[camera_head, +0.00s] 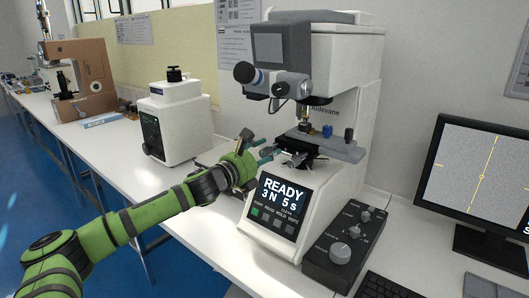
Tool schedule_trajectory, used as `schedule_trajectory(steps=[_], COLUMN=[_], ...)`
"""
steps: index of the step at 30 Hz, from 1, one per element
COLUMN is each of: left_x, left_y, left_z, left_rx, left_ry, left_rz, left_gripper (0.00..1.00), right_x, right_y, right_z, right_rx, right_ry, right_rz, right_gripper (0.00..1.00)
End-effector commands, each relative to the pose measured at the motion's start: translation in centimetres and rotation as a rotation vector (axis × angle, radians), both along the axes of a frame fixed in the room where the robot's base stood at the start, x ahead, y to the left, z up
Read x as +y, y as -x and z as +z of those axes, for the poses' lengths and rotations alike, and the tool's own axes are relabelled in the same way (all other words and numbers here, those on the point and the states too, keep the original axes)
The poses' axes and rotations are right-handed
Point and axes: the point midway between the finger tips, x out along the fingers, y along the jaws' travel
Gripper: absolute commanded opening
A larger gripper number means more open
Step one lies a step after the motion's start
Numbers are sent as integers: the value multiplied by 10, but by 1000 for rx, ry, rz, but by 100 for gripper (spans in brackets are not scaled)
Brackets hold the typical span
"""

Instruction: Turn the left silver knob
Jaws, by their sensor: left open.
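A white hardness tester (325,65) stands on the white bench, with its screen (283,197) reading READY 3N 5s. A black control box (325,268) at its right front carries a large silver knob (340,253) and smaller silver knobs (352,228) behind it. Which one counts as the left silver knob I cannot tell. A stage (325,143) with a small blue knob (327,131) sits above the tester's base. My left gripper (266,150) is open just left of the stage, above the screen, apart from the control box. My right gripper is out of view.
A monitor (475,180) and a black keyboard (385,287) are at the right. A smaller white device (175,125) stands left behind my left arm, and a brown instrument (85,75) farther back. The bench between the smaller device and the tester is mostly clear.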

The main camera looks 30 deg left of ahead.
Motion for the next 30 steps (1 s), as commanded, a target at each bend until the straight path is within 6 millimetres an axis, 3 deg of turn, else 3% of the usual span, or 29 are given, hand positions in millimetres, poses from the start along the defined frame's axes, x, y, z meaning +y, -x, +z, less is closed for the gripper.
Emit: schedule_trajectory(steps=[1, 4, 5, 20, 30], left_x=[0, 0, 0, 0, 0], left_y=[0, 0, 0, 0, 0], left_z=[0, 0, 0, 0, 1], left_rx=[0, 0, 0, 7, 29], left_ry=[0, 0, 0, 72, 337], left_rz=[0, 1, 1, 1, 1], left_gripper=[44, 4, 0, 0, 0], right_x=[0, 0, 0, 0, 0], right_y=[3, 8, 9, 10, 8], right_z=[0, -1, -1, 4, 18], right_rx=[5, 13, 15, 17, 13], right_ry=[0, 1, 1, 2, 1], right_rz=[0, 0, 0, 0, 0], right_gripper=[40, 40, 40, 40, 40])
